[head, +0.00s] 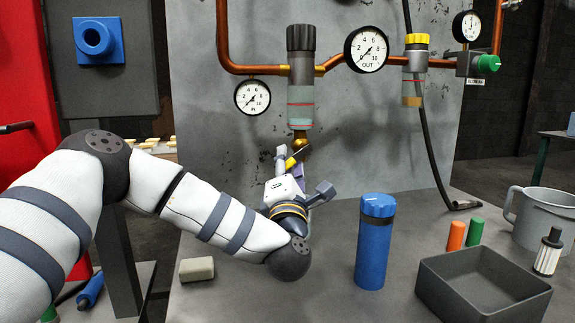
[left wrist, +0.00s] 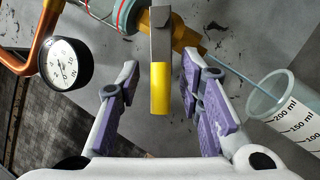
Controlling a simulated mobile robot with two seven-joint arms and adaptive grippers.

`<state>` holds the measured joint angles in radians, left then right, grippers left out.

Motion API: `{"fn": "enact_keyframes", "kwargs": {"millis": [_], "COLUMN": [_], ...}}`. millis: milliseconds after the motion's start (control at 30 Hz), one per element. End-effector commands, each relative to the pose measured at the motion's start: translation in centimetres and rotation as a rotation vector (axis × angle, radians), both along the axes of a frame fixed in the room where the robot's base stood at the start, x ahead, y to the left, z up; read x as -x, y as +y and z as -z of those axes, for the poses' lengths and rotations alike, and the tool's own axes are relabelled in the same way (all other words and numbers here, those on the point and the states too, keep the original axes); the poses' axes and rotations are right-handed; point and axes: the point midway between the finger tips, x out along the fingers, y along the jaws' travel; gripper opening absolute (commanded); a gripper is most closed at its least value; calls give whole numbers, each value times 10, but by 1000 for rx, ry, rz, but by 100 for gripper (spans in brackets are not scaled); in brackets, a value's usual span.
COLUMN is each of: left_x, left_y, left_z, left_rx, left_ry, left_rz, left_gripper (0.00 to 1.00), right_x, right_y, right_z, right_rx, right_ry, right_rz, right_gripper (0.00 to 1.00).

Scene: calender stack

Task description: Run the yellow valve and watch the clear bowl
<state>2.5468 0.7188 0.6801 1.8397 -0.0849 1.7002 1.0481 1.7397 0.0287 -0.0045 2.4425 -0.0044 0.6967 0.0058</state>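The clear bowl (head: 300,108) hangs under a dark-capped unit on the copper pipe. It looks teal, with red lines around it, and a brass fitting sits below it. Part of the bowl shows at the top of the left wrist view (left wrist: 127,14). The yellow valve (left wrist: 160,90) is a flat lever with a grey upper end. In the head view its yellow part (head: 291,163) shows just under the brass fitting. My left gripper (head: 302,172) is open around the lever, with clear gaps to both fingers in the left wrist view. My right gripper is out of view.
A graduated beaker (left wrist: 283,108) stands at the right of the left wrist view; a thin pale line runs to it from the brass outlet. A blue canister (head: 374,245), a grey tray (head: 480,310) and a metal mug (head: 545,220) stand on the bench. The bench front centre is clear.

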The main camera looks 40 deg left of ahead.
Motion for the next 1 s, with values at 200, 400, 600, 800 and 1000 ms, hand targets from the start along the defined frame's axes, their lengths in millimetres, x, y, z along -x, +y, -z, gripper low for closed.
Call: {"fn": "enact_keyframes", "kwargs": {"millis": [200,400,600,800,1000], "left_x": [23,51,58,58,58], "left_y": [-17,-37,-40,-40,-40], "left_z": [12,24,26,26,26], "left_rx": [1,0,0,0,0], "left_ry": [4,3,-1,-1,0], "left_rz": [4,2,-1,0,0], "left_gripper": [34,34,34,34,34], "right_x": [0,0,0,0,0], "right_y": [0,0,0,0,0], "right_z": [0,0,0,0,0], "right_rx": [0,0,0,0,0], "right_ry": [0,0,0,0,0], "right_rz": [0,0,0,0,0], "right_gripper": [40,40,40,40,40]}}
